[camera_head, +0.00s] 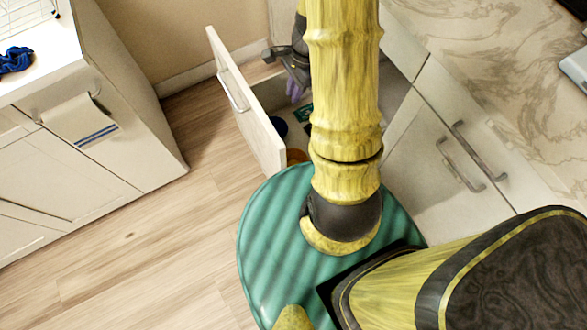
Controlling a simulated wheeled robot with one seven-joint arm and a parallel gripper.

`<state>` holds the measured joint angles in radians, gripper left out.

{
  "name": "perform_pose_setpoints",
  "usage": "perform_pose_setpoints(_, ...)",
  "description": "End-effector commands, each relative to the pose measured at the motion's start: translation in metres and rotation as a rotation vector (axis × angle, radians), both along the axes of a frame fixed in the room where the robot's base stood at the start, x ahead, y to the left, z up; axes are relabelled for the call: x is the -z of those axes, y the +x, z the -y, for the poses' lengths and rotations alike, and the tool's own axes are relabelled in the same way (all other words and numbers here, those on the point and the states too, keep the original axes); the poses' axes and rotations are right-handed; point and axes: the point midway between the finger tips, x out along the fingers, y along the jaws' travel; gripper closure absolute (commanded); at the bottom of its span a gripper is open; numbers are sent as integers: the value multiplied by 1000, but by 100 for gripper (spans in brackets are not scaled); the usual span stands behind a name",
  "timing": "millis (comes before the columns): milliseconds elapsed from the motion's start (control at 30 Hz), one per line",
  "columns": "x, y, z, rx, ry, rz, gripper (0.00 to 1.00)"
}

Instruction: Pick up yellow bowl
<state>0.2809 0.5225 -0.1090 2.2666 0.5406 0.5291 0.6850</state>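I cannot make out a whole yellow bowl. A small orange-yellow patch (297,156) shows low in the open drawer (247,103), beside my arm, and may be part of it. My gripper (283,67) is over the far end of the drawer. Its grey fingers look spread apart with nothing held between them. A purple item (294,91) lies just below the fingers. My yellow arm hides the right part of the drawer.
A dark blue item (280,126) and a green item (305,112) lie in the drawer. Cabinets with handles (460,165) and a marble counter (480,65) stand right. A white cabinet (85,150) stands left. Wooden floor (130,235) is clear between.

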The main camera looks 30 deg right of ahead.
Motion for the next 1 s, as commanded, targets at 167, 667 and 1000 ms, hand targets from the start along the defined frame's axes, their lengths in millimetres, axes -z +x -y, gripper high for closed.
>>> perform_pose_setpoints(167, 97, 7, 27, 368, 65, -109, 86)
perform_pose_setpoints(667, 337, 3, 105, 1382, 233, -412, 86)
perform_pose_setpoints(1000, 437, -9, 140, 1817, 315, -543, 86)
